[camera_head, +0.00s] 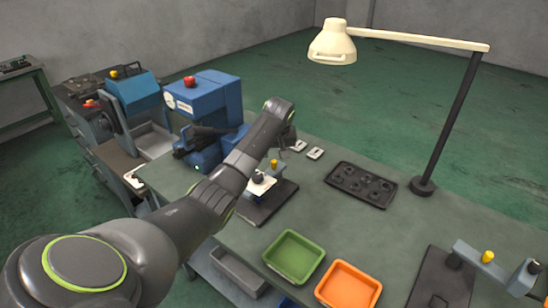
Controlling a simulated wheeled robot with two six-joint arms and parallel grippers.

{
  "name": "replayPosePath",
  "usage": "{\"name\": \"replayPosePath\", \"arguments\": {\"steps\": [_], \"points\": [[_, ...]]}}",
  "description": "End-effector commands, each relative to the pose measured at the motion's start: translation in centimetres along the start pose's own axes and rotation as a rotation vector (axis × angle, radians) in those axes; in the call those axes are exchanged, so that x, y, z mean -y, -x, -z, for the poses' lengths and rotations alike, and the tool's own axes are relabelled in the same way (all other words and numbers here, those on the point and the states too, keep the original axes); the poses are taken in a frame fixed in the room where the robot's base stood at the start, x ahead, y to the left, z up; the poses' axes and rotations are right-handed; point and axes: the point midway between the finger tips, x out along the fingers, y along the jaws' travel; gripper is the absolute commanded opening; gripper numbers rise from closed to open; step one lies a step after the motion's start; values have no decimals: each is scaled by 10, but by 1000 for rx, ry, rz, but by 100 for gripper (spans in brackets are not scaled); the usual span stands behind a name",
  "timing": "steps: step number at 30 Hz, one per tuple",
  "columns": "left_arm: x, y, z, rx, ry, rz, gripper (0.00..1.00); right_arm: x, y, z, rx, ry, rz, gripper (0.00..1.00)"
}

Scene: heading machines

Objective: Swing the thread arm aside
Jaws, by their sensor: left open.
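At the lower right, a grey swing arm (470,258) with a yellow knob (487,256) reaches across a dark base plate (440,283), with a post near the picture's right edge. In the middle of the bench, a small fixture (262,186) with a pale top and a yellow knob stands on another dark plate. I cannot tell for certain which one carries the thread arm. My left gripper (287,141) is above the bench behind the small fixture, open and far from the right-hand swing arm. My own wrist partly hides its fingers.
A green tray (293,257) and an orange tray (348,287) sit at the bench's front. A black tray with recesses (361,184) lies farther back, beside a lamp (446,130) on a post. Blue machines (207,98) stand at the left. Bare bench (400,228) lies between.

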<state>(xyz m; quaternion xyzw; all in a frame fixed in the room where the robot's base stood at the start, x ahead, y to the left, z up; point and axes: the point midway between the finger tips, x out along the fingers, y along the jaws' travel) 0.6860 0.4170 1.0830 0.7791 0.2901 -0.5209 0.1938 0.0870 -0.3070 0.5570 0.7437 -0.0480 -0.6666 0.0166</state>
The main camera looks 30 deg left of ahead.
Motion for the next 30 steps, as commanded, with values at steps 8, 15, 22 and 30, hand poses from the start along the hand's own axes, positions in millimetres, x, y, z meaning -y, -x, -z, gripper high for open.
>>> {"name": "replayPosePath", "arguments": {"steps": [8,15,22,30], "points": [[0,-38,0,2,1,1,41,-1,6,2,-2,0,0,36],[0,-54,0,0,0,0,41,-1,6,1,-1,0,0,36],[0,-57,0,-1,0,-1,41,0,7,-1,2,0,0,36],[0,-57,0,-1,0,0,23,0,7,-2,4,0,0,36]]}}
